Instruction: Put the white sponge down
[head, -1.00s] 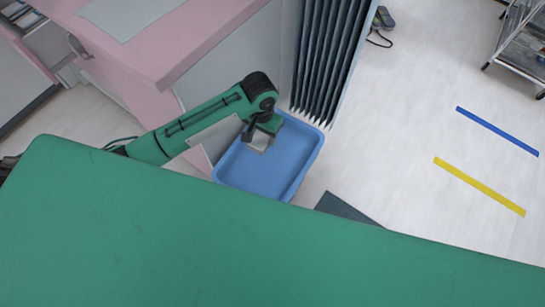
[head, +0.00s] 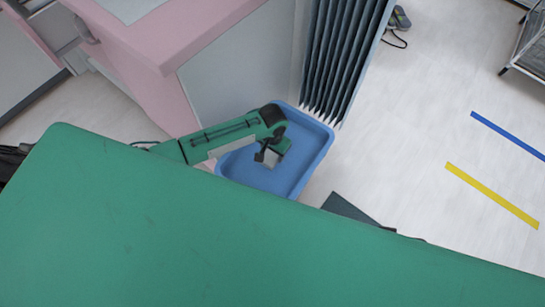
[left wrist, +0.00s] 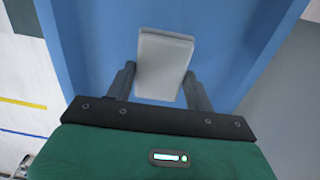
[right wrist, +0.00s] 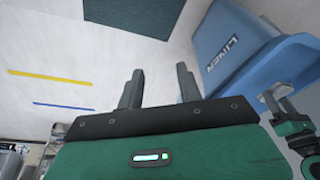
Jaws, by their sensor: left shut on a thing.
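The white sponge (head: 271,158) is a small pale block, held over the blue linen bin (head: 320,147). My left gripper (head: 268,153) is shut on it. In the left wrist view the sponge (left wrist: 163,62) sits between the two fingers (left wrist: 161,85), with the blue bin wall and floor (left wrist: 95,45) behind it. I cannot tell how far it is above the bin floor. My right gripper (right wrist: 159,78) shows only in the right wrist view, with its fingers apart and nothing between them. The bin (right wrist: 232,38), lettered "LINEN", is to its right there.
A pink and grey cabinet (head: 190,40) stands left of the bin. A folded dark screen (head: 345,50) stands right behind it. A dark flat thing (head: 348,207) lies on the floor at the bin's right. Open floor with blue and yellow strips (head: 490,195) is at the right.

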